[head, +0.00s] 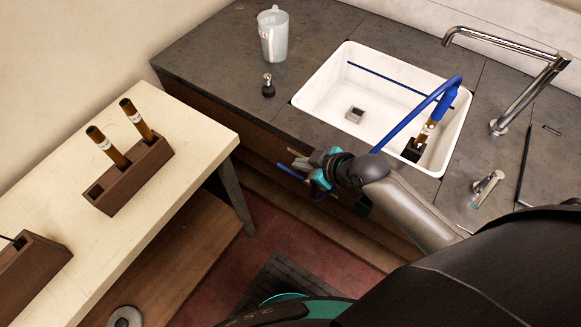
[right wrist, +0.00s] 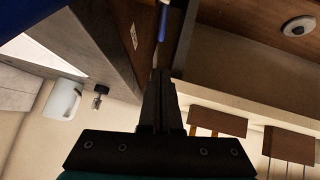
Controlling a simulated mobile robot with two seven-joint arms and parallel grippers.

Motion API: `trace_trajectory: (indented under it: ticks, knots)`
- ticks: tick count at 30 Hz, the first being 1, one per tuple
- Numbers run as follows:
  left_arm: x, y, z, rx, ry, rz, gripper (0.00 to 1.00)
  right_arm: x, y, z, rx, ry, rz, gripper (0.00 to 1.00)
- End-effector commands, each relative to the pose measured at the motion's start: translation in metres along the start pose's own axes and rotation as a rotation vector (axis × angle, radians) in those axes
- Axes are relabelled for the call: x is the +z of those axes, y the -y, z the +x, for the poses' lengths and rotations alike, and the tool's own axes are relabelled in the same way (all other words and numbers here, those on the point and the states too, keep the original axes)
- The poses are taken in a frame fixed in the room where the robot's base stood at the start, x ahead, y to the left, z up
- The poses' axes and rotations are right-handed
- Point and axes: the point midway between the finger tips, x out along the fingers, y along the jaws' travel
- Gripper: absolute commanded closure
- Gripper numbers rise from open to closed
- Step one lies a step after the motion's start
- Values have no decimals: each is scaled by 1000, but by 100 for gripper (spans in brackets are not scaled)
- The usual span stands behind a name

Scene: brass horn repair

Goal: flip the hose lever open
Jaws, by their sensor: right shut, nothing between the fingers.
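A blue hose (head: 437,91) arches over the white sink, with one end at a brass tube (head: 424,134) standing in the sink. Its other end drops over the counter's front edge and is hidden behind my right arm. A thin blue bar (head: 288,170) shows at the cabinet front, close beside my right gripper (head: 299,160); I cannot tell whether it is the lever or hose. A blue piece (right wrist: 163,22) also shows just past the fingertips in the right wrist view. My right gripper is shut and empty. My left gripper is not in view.
The counter holds a sink (head: 333,80), chrome faucet (head: 503,90), small chrome tap (head: 487,185), clear pitcher (head: 273,36) and black-based knob (head: 268,87). Red floor lies between table and counter.

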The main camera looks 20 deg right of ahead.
Motion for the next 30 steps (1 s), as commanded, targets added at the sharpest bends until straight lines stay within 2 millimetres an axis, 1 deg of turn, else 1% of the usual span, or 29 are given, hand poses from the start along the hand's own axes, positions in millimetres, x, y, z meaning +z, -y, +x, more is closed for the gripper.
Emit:
trace_trajectory:
  ticks: [1, 3, 11, 12, 15, 19, 24, 30]
  knots:
    - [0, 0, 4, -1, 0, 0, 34, 0, 0, 12, 0, -2, 4, 100]
    - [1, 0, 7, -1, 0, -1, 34, 0, 0, 24, 0, -2, 3, 100]
    - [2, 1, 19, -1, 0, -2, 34, 0, 1, 65, -1, -1, 2, 100]
    - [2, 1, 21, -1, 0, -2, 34, 8, 1, 70, -2, 4, 3, 100]
    - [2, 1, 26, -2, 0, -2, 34, 17, 1, 78, -1, 2, 1, 100]
    - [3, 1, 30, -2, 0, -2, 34, 25, 1, 86, -1, 1, 0, 100]
    - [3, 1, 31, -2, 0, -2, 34, 28, 1, 89, -1, 1, 1, 100]
    - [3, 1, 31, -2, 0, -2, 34, 28, 0, 89, -1, 1, 1, 100]
